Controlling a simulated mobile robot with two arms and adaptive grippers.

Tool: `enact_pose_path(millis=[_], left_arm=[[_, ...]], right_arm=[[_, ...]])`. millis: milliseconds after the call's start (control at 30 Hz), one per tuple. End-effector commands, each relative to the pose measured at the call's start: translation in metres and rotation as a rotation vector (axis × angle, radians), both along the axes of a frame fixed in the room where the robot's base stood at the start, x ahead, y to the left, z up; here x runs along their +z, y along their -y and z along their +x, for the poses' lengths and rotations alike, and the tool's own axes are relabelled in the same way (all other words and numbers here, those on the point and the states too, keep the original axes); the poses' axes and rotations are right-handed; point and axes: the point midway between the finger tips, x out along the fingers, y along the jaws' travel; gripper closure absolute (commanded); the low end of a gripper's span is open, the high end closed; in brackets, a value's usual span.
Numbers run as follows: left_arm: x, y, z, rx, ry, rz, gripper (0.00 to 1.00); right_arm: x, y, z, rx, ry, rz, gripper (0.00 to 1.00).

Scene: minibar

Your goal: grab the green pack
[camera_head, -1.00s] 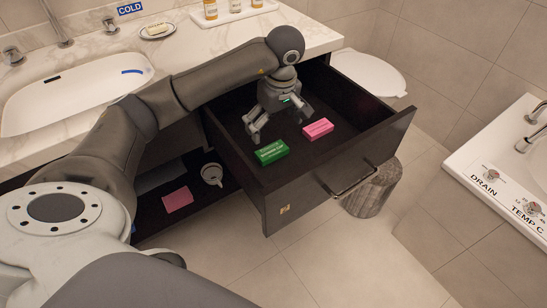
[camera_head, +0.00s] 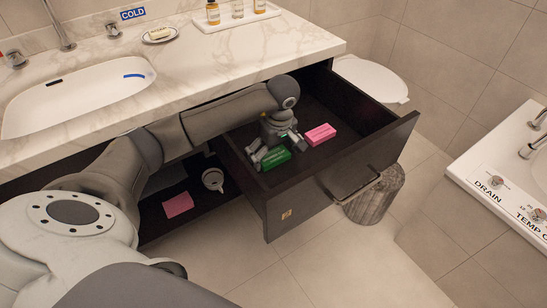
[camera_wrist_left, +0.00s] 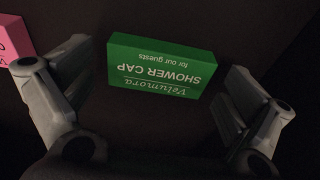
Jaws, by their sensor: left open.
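The green pack (camera_head: 276,160) lies in the open dark drawer, near its left front corner. In the left wrist view the green pack (camera_wrist_left: 161,66) shows the words "SHOWER CAP" upside down, between and just beyond my fingers. My left gripper (camera_head: 272,150) is low inside the drawer, right at the green pack and partly covering it. In the left wrist view my left gripper (camera_wrist_left: 155,90) is open, with one finger on each side of the pack and visible gaps. My right gripper is not in view.
A pink pack (camera_head: 321,134) lies in the drawer (camera_head: 345,172) to the right of the green one. The marble counter (camera_head: 215,52) is above the drawer. A pink item (camera_head: 178,204) and a white cup (camera_head: 212,179) are on the lower shelf.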

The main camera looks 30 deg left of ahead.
Motion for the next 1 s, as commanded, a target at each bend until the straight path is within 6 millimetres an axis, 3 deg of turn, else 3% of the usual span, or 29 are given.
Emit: enact_pose_path(millis=[67, 300, 667, 800, 1000], left_arm=[[0.000, 0.000, 0.000, 0.000, 0.000, 0.000, 0.01], [0.000, 0.000, 0.000, -0.001, 0.000, 0.000, 0.32], [0.003, 0.000, 0.000, -0.001, 0.001, 0.001, 0.33], [0.021, 0.000, 0.001, -0.002, 0.005, 0.000, 0.33], [0.063, 0.000, 0.002, -0.001, 0.006, 0.001, 0.33]], right_arm=[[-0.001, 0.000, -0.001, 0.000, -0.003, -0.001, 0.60], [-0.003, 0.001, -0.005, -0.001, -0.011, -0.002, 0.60], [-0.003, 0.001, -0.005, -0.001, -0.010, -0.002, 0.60], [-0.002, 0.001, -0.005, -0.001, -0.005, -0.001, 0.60], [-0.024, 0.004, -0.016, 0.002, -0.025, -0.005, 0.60]])
